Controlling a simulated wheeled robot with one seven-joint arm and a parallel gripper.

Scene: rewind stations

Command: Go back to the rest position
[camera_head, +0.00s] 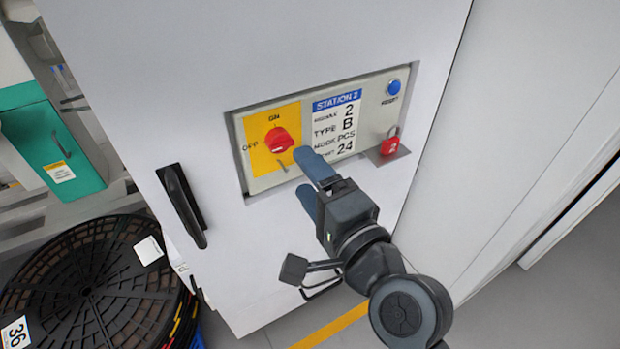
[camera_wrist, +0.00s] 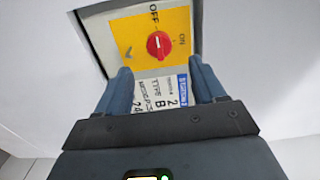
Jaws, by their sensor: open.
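My gripper (camera_head: 312,180) is in front of the control panel (camera_head: 285,181) of a grey cabinet, below and right of the red rotary knob (camera_head: 279,140). Its blue fingers are apart with nothing between them. In the wrist view my gripper (camera_wrist: 160,92) is open, and the red knob (camera_wrist: 158,45) on its yellow plate (camera_wrist: 130,30) shows beyond the fingertips, apart from them. The white label (camera_head: 337,125) reads Station 2, type B. The gripper hides part of the panel's lower edge.
A black handle (camera_head: 181,205) sticks out from the cabinet door at left. A red padlock (camera_head: 390,144) and a blue button (camera_head: 394,88) are at the panel's right. Stacked black reels (camera_head: 85,290) stand at lower left, below a green drawer (camera_head: 50,140). Grey floor is clear at lower right.

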